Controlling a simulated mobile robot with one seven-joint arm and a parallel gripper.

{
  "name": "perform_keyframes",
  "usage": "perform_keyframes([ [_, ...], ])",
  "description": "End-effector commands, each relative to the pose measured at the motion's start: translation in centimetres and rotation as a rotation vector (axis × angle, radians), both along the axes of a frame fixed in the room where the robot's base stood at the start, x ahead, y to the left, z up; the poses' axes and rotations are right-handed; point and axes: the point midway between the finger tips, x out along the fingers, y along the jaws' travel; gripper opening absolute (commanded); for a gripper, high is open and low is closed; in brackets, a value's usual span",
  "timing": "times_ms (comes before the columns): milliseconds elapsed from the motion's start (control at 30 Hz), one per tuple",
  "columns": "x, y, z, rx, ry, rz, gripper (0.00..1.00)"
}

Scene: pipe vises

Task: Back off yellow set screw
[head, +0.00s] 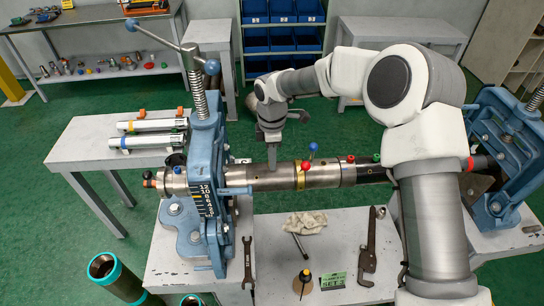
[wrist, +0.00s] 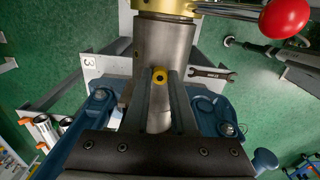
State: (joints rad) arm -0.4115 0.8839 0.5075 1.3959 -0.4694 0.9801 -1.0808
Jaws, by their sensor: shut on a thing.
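The yellow set screw (wrist: 159,76) shows in the wrist view as a small yellow head with a dark centre, on top of the steel pipe (wrist: 170,45). My gripper (wrist: 160,79) points down at the pipe, and its two fingers are shut on the screw head, one on each side. In the head view my gripper (head: 271,150) stands upright over the pipe (head: 262,178), just right of the left blue vise (head: 205,150). The yellow screw is hidden there behind the fingers.
A red-ball lever (wrist: 286,16) is close beside my gripper; a blue-ball lever (head: 312,148) also rises from the pipe. Red (head: 351,158) and green (head: 376,157) screws sit further right. Wrenches (head: 247,262) (head: 369,250) and a rag (head: 305,222) lie on the bench.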

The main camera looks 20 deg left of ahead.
Motion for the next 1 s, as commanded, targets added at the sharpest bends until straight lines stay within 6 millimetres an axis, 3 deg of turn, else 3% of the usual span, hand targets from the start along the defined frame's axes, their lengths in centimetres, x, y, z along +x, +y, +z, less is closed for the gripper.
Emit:
perform_keyframes([
  [500,-0.22,-0.23,-0.44,-0.006,0.009,0.462,0.00],
  [1000,-0.32,-0.25,-0.60,-0.006,0.011,0.684,0.00],
])
